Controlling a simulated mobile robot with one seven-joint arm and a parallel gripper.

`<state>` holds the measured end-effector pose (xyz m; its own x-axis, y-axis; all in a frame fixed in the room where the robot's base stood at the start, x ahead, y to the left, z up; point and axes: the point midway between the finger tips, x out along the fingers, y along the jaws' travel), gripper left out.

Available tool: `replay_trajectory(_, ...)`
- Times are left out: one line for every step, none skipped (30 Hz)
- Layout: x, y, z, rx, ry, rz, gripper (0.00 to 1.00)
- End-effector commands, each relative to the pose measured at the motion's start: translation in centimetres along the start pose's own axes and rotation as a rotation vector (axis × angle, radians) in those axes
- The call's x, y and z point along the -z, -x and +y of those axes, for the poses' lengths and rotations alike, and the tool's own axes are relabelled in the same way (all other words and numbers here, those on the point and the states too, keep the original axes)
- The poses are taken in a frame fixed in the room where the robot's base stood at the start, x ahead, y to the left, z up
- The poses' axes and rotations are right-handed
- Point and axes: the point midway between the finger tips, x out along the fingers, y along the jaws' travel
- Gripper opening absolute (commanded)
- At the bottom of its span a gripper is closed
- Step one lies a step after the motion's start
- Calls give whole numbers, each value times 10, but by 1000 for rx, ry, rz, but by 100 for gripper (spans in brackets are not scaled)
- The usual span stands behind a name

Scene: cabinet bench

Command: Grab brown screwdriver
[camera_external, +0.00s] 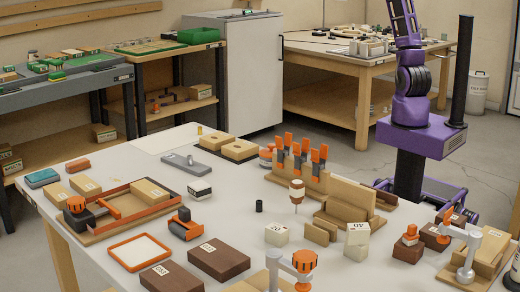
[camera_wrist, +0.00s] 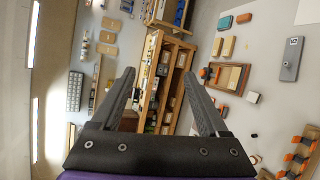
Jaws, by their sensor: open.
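A small tool with a brown and cream handle (camera_external: 297,186) and a thin shaft pointing down stands upright near the middle of the white bench in the external view. It looks like the brown screwdriver, but it is small and I cannot tell for certain. I cannot make it out in the wrist view. My gripper (camera_wrist: 159,76) is open and empty in the wrist view, its two dark fingers spread wide with nothing between them close by. In the external view my purple arm rises out of the top of the frame, so the gripper is hidden there.
The white bench (camera_external: 100,240) is crowded. A rack of orange-handled tools (camera_external: 300,165) stands just behind the upright tool, with wooden blocks (camera_external: 348,197) at its right. A black cylinder (camera_external: 259,206) stands to its left. A grey flat tool (camera_external: 187,165) lies farther back.

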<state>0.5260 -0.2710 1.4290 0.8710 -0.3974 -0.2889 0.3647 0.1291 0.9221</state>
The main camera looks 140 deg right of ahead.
Motion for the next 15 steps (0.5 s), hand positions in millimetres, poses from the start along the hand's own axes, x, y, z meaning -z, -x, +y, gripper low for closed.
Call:
replay_trajectory(-7,0,17,-27,60,-27,78)
replay_trajectory(-12,0,25,-41,97,-45,78)
replay_trajectory(-20,1,35,-58,143,-72,78)
replay_trajectory(-27,2,41,-70,179,-94,78)
replay_trajectory(-34,3,49,-83,212,-118,78)
replay_trajectory(-45,5,56,-97,258,-152,78)
replay_trajectory(-54,8,62,-108,293,-181,78)
replay_trajectory(-63,10,68,-117,328,-211,78)
replay_trajectory(-78,15,75,-128,374,-255,78)
replay_trajectory(-88,19,80,-136,412,-290,78)
replay_trajectory(-100,24,85,-143,448,-327,78)
replay_trajectory(-116,30,90,-148,500,-378,78)
replay_trajectory(-126,37,95,-152,542,-417,78)
replay_trajectory(-137,43,99,-153,583,-456,78)
replay_trajectory(-146,50,105,-153,639,-502,78)
